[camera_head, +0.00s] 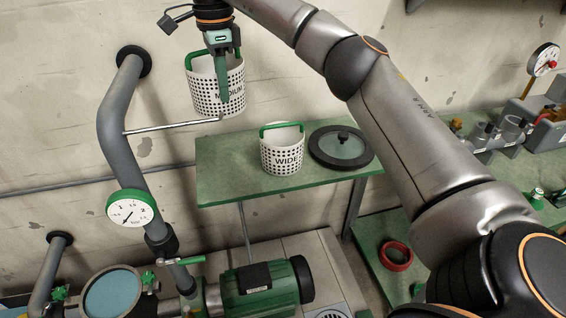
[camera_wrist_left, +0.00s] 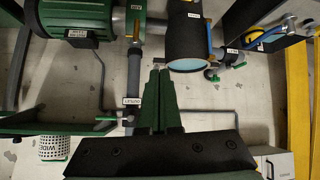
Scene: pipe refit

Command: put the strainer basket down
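My right gripper (camera_head: 223,92) points down from the top of the head view. Its green fingers overlap a white perforated basket marked MEDIUM (camera_head: 204,97) and appear shut on its green handle. This basket hangs upright in front of the wall, left of and above the green shelf (camera_head: 222,189). A second white perforated basket, marked WIDE (camera_head: 282,160), stands on the shelf with its green handle up. It also shows in the left wrist view (camera_wrist_left: 53,147). My left gripper (camera_wrist_left: 159,72) shows in the left wrist view with its fingers together and nothing visible between them.
A round dark-rimmed lid (camera_head: 341,147) lies on the shelf's right part. A thin rod (camera_head: 170,127) runs from the grey pipe (camera_head: 118,115) below the MEDIUM basket. A gauge (camera_head: 130,208) and green motor (camera_head: 262,285) are below. The shelf's left part looks clear.

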